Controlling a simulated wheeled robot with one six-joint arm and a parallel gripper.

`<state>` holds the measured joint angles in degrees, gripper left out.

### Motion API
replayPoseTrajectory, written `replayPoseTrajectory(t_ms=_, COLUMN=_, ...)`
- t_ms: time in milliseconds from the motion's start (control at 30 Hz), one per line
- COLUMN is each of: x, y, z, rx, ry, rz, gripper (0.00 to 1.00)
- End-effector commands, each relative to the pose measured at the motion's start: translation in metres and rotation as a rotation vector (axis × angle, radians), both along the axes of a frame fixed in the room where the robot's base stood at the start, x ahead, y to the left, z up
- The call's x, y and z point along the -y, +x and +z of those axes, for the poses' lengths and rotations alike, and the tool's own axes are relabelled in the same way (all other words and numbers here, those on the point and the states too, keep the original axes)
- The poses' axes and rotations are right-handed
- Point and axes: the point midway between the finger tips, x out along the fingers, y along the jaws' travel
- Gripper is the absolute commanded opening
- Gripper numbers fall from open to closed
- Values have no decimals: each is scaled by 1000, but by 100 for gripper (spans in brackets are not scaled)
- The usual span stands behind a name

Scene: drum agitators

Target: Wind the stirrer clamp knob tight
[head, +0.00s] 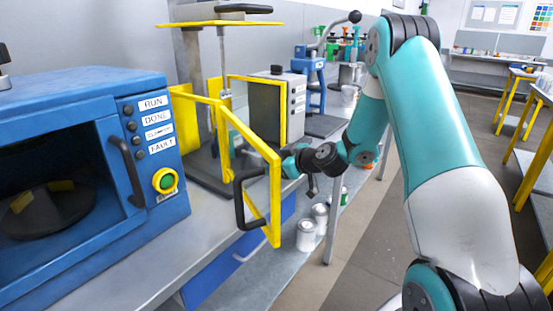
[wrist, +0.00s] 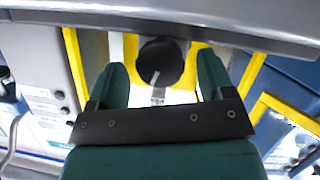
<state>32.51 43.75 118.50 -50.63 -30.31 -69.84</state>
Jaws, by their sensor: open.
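The black round knob (wrist: 160,62) shows in the wrist view, on a short metal stem in front of yellow parts. My gripper (wrist: 162,78) is open, with one green finger to each side of the knob in the picture. A gap shows on both sides, and the fingers do not appear to touch it. How deep the knob sits between them is hard to tell. In the head view my gripper (head: 289,165) reaches left toward the stirrer stand (head: 222,70), beside its yellow guard frame (head: 272,185). I cannot make out the knob in that view.
The yellow guard frame with its black handle (head: 247,200) stands out over the bench's front edge, close to my gripper. A blue machine (head: 95,110) with labelled buttons is at left, a grey box (head: 277,105) behind. Paint cans (head: 306,236) stand below. The floor at right is open.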

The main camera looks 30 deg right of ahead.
Motion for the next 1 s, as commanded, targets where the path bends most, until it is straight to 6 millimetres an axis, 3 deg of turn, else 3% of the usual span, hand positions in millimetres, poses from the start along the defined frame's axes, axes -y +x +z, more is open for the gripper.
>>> replayPoseTrajectory(t_ms=400, x=-2, y=8, z=-4, rx=1, ry=-1, rz=-1, gripper=75)
replayPoseTrajectory(t_ms=600, x=-2, y=8, z=-3, rx=0, ry=-1, rz=0, gripper=29)
replayPoseTrajectory(t_ms=633, x=-2, y=8, z=-3, rx=0, ry=-1, rz=0, gripper=25)
replayPoseTrajectory(t_ms=1000, x=-2, y=8, z=-4, rx=-20, ry=57, rz=0, gripper=25)
